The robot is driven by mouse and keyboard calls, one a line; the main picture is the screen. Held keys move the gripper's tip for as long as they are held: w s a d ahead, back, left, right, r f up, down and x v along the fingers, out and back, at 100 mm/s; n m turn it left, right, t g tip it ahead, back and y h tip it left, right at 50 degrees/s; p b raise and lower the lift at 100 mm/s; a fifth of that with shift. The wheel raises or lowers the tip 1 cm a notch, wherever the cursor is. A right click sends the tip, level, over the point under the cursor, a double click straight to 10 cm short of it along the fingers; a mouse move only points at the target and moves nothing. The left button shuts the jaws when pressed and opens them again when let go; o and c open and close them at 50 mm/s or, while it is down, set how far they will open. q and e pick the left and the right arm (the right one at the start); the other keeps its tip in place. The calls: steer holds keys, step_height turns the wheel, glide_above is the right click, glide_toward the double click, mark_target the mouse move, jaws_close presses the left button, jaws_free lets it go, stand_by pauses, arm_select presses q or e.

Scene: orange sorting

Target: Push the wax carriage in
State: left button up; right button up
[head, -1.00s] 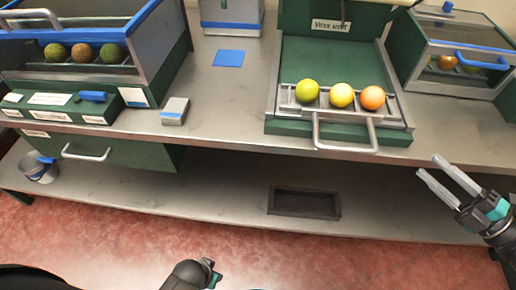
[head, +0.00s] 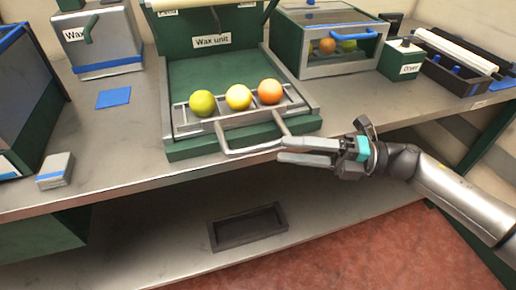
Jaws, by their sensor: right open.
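The wax carriage (head: 240,119) is a grey rack with a metal loop handle (head: 255,149) at its front. It stands at the front of the green wax unit (head: 212,85), pulled out towards me. It bears a green-yellow fruit (head: 202,103), a yellow one (head: 238,97) and an orange one (head: 270,91) in a row. My right gripper (head: 280,151) is open, its fingers pointing left, with the tips at the right side of the handle. I cannot tell whether they touch it. My left gripper is out of view.
A glass-fronted box with a blue handle (head: 340,36) stands right of the wax unit, beside a small green box (head: 401,61). A blue square (head: 113,97) and a small grey block (head: 55,170) lie left. A dark tray (head: 248,227) sits on the lower shelf.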

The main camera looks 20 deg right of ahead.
mark_target(259, 147)
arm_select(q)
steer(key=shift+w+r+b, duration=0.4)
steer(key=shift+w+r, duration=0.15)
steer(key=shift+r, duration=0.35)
arm_select(e)
steer(key=x, duration=0.6)
steer(key=shift+w+a, duration=0.15)
steer(key=shift+a, duration=0.15)
steer(key=shift+c, duration=0.3)
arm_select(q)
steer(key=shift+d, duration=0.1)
arm_select(e)
jaws_close()
